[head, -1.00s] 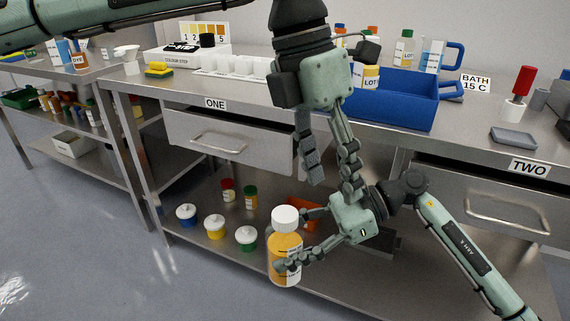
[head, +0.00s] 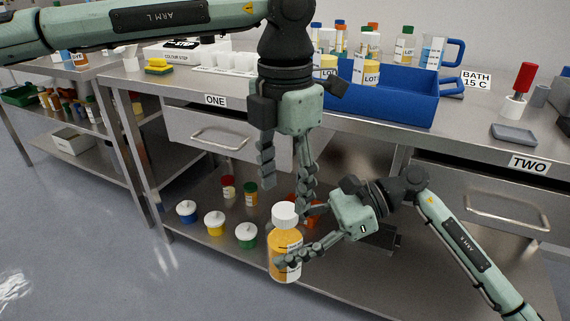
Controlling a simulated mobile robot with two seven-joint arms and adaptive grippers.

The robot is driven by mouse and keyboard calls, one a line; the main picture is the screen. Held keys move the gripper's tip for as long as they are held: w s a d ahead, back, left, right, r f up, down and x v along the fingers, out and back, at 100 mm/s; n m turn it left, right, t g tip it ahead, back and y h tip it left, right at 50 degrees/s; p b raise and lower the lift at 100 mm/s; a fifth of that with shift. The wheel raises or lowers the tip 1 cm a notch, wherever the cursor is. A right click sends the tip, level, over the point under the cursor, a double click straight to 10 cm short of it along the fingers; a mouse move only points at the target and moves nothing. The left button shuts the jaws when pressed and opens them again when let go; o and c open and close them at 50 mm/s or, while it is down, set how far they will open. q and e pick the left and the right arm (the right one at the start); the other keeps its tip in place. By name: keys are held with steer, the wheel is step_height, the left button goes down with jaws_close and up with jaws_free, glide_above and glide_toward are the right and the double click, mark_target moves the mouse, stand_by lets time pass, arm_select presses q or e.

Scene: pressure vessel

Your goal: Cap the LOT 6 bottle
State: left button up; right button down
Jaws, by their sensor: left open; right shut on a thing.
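My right gripper (head: 288,242) is shut on a bottle (head: 286,245) with amber contents, held upright in front of the bench's lower shelf. A white cap (head: 285,215) sits on the bottle's top; I cannot tell how tightly. The bottle's label is too small to read, so I cannot tell its lot. My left gripper (head: 287,198) is open, fingers pointing down, just above the cap. One finger hangs left of the cap and the other overlaps its right side in the picture. Nothing is between its fingers that I can make out.
A blue bin (head: 392,98) on the bench holds bottles, including one marked LOT (head: 371,75). White-lidded jars (head: 215,224) stand on the lower shelf. A grey tray (head: 514,134) and a red-handled tool (head: 520,85) are at right. Drawer ONE (head: 222,138) is shut.

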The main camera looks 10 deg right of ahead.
mark_target(285, 209)
arm_select(q)
steer(key=shift+f, duration=2.15)
jaws_close()
steer(key=shift+o, duration=0.6)
jaws_free()
step_height(285, 209, up, 12)
